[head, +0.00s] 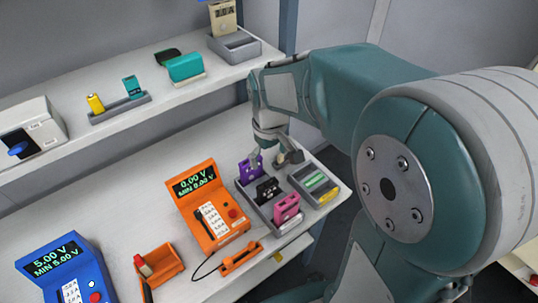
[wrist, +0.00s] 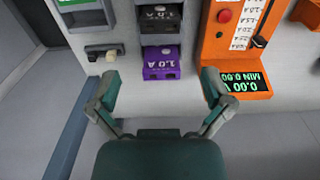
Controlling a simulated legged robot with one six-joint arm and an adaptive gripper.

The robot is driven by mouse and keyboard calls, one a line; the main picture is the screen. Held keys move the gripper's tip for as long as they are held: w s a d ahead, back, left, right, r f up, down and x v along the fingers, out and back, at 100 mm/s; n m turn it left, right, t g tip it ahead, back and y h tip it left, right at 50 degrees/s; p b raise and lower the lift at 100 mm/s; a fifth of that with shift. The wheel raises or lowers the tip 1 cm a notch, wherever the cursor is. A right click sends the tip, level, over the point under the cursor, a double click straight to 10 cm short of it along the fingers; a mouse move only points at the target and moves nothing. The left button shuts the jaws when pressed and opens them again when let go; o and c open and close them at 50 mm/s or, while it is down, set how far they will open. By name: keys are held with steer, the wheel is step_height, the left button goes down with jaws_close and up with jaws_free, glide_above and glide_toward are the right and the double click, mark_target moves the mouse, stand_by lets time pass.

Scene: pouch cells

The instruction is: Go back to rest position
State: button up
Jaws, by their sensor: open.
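My gripper (head: 278,148) is over the back of the workbench, behind the cell tray, with its arm reaching in from the right. In the wrist view, my gripper (wrist: 161,88) has its two fingers spread wide with nothing between them. A purple pouch cell (head: 246,168) stands in the back of the grey tray (head: 262,212). The purple cell (wrist: 161,66) also shows in the wrist view, just beyond the fingertips and apart from them. A black cell (head: 268,189) and a pink cell (head: 287,208) are in the same tray.
An orange tester (head: 210,215) reading 0.00 V stands left of the tray, and a blue tester (head: 62,270) reads 5.00 V. A second tray (head: 318,186) with green and yellow items is at the right. A shelf (head: 120,118) with trays and cells runs above the bench.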

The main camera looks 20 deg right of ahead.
stand_by(0.4)
steer(key=s+r+m+t, duration=0.3)
steer(key=s+r+t, duration=0.2)
steer(key=s, duration=0.9)
step_height(320, 180, up, 4)
steer(key=shift+f+m, duration=0.1)
steer(key=shift+m, duration=0.2)
